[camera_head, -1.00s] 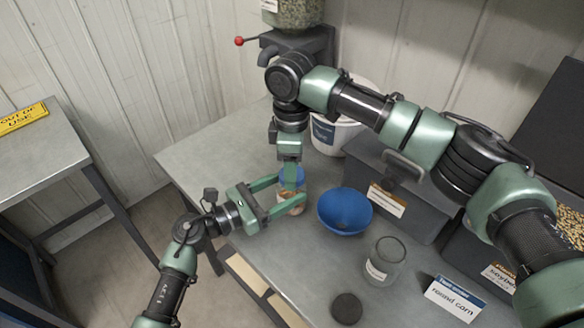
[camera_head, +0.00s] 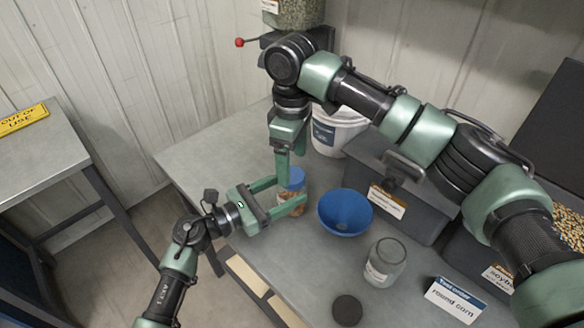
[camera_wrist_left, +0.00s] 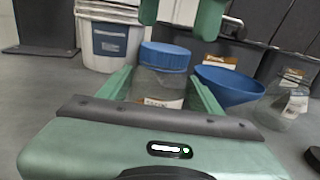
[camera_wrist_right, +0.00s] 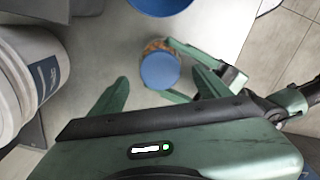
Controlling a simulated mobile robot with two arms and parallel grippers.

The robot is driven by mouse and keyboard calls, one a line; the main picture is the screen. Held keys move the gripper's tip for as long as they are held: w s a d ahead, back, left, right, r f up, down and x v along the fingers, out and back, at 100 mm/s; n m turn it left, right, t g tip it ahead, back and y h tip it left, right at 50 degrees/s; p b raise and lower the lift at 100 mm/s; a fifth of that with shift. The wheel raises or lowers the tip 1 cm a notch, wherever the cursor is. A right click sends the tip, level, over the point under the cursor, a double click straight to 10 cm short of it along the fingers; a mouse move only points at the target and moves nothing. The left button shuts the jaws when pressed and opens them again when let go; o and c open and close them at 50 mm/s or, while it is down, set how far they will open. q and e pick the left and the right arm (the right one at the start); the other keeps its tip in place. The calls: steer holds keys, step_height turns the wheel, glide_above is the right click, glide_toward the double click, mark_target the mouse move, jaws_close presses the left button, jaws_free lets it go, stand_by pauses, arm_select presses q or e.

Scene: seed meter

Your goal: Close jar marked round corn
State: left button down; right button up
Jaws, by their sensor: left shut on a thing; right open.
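A glass jar (camera_head: 287,202) with a blue lid (camera_head: 296,178) stands near the table's left front edge. My left gripper (camera_head: 291,191) is shut around the jar's body, below the lid. My right gripper (camera_head: 283,172) points down above the jar, its fingers open. In the right wrist view, the lid (camera_wrist_right: 160,70) lies beyond the open fingers, not clasped by them.
A blue funnel bowl (camera_head: 345,212), an open glass jar (camera_head: 384,262) and a loose dark lid (camera_head: 347,310) are to the right. A "round corn" sign (camera_head: 455,300) stands front right. A white bucket (camera_head: 338,132) and grey bins (camera_head: 420,205) stand behind.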

step_height(320, 180, up, 9)
steer(key=shift+f, duration=0.15)
arm_select(q)
steer(key=shift+c, duration=1.1)
jaws_free()
steer(key=shift+s+a+f, duration=0.15)
steer(key=shift+s+a, duration=0.05)
steer(key=shift+a, duration=0.1)
steer(key=b+v, duration=0.2)
steer(key=v, duration=0.4)
steer(key=shift+s+a, duration=0.1)
steer(key=shift+a, duration=0.1)
steer(key=shift+s+a, duration=0.2)
steer(key=shift+a, duration=0.1)
arm_select(e)
step_height(320, 180, down, 2)
steer(key=shift+f, duration=0.15)
